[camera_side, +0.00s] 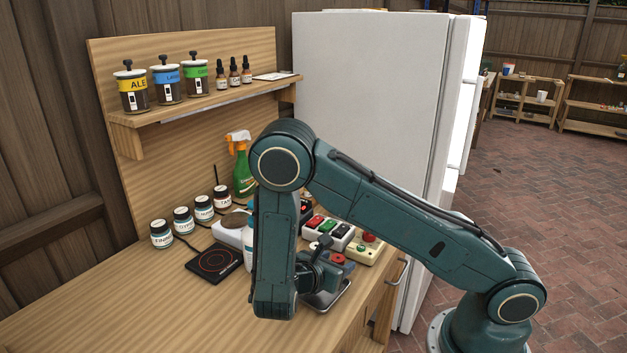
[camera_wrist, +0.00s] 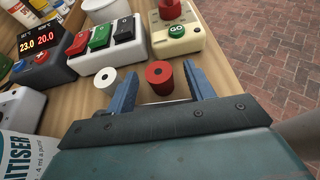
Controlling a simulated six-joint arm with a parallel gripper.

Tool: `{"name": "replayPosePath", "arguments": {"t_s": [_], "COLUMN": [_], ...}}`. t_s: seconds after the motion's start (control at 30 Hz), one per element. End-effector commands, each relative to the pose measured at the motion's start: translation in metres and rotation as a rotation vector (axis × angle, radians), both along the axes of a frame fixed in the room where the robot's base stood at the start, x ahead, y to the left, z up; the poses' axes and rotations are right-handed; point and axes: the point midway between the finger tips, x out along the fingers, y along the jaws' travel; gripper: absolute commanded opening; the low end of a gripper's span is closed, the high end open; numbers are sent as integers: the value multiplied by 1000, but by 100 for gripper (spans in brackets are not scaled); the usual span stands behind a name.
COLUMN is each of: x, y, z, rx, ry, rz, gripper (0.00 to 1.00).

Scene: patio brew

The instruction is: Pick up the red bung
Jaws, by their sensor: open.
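The red bung (camera_wrist: 160,78), a short cylinder with a hole in its top, stands upright in the wrist view. It shows between the two blue fingers of my open gripper (camera_wrist: 160,72), with a gap on each side. I cannot tell how far the fingertips are above or short of it. A white bung (camera_wrist: 105,79) of similar shape stands to its left, outside the left finger.
A switch box (camera_wrist: 105,46) with red, green and black rockers and a cream box (camera_wrist: 175,38) with a green GO button stand just beyond the bungs. A temperature display (camera_wrist: 38,45) is at left. A sanitiser container (camera_wrist: 22,155) stands close at lower left. The bench edge is at right.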

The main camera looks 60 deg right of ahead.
Motion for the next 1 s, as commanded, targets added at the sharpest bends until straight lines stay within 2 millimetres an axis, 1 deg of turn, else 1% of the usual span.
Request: {"name": "replayPosePath", "arguments": {"t_s": [0.37,0.4,0.47,0.6,1.0], "x": [0,0,0,0,0], "y": [0,0,0,0,0], "z": [0,0,0,0,1], "rx": [0,0,0,0,-1], "ry": [0,0,0,0,0], "rz": [0,0,0,0,0], "gripper": [53,45,34,6,5]}}
